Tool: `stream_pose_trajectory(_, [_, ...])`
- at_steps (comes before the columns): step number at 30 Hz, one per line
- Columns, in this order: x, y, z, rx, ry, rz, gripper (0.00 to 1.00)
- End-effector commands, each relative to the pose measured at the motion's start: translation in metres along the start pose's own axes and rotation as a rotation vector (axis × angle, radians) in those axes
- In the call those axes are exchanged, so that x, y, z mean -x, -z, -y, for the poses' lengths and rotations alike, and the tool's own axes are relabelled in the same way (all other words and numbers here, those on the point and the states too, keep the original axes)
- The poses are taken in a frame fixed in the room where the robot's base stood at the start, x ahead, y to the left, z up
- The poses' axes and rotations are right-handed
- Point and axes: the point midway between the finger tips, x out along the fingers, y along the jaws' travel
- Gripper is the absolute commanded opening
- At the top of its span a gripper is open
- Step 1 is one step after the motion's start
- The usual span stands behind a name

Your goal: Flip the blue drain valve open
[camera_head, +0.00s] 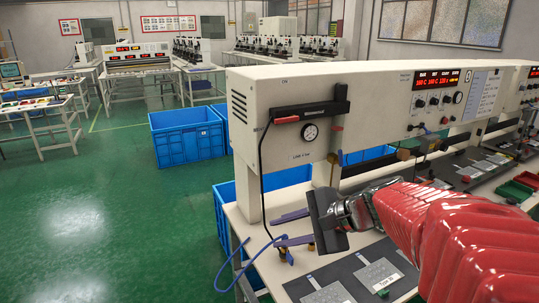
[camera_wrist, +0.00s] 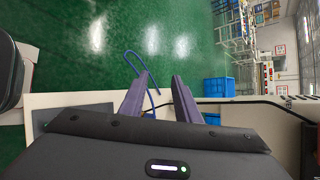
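My gripper (camera_head: 273,232) reaches left over the near end of the bench, its two purple fingers apart with a gap between them. The fingers also show in the wrist view (camera_wrist: 160,80), with nothing held between them. A thin blue hose (camera_head: 236,268) loops off the bench's left edge beside and below the fingertips. It also shows in the wrist view (camera_wrist: 131,57), close to the left finger.
A cream machine housing (camera_head: 375,105) stands behind my gripper, with a round gauge (camera_head: 310,132) and a black bar-shaped fixture (camera_head: 311,108). A black cable hangs down its left end. Blue crates (camera_head: 188,138) stand on the green floor, which is open to the left.

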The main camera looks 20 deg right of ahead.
Motion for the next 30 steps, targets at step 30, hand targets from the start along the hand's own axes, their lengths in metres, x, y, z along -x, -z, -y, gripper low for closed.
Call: stream_pose_trajectory(30, [0.155, 0.263, 0.107, -0.890, 0.861, 0.179, 0.30])
